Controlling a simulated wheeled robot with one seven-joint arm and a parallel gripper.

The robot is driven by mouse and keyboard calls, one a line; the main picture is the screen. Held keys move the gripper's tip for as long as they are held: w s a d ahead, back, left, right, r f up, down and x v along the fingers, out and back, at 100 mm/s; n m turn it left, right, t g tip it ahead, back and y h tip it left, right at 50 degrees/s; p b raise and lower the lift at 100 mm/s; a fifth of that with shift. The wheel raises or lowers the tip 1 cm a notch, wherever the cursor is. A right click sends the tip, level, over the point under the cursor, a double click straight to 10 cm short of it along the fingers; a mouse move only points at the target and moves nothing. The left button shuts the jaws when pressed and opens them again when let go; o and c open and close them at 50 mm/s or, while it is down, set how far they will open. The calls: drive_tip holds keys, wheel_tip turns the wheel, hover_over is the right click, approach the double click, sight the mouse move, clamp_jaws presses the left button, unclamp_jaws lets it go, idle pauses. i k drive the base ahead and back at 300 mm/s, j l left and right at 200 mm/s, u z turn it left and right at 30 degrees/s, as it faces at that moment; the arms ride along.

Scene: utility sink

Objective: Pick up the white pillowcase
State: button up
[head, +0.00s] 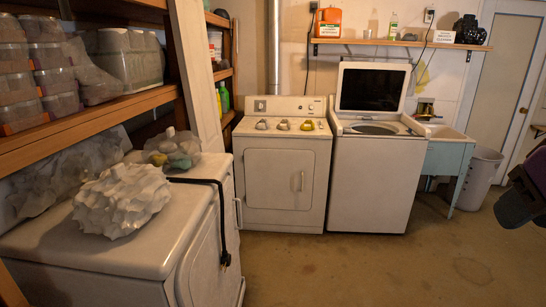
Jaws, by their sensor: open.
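A crumpled white heap (122,198), which looks like the white pillowcase, lies bunched up on top of the white machine at the near left. Its surface is full of sharp folds, and its underside is hidden. It sits near the middle of the machine's top, apart from the clear bag behind it.
A clear bag with coloured contents (172,149) and a black hose (222,215) lie on the near machine (120,254). Wooden shelves (92,108) overhang its back left. A dryer (287,170) and open-lidded washer (372,178) stand at the far wall. The floor (370,268) is clear.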

sight(264, 125)
drive_tip(key=i, duration=1.75)
drive_tip(key=i+u, duration=0.1)
drive_tip(key=i, duration=0.5)
drive_tip(key=i+l+u, duration=0.1)
drive_tip(key=i, duration=0.45)
drive_tip(key=i+l+u, duration=0.1)
drive_tip(key=i, duration=0.5)
drive_tip(key=i+l+u, duration=0.15)
drive_tip(key=i+u, duration=0.2)
drive_tip(key=i+l+u, duration=0.75)
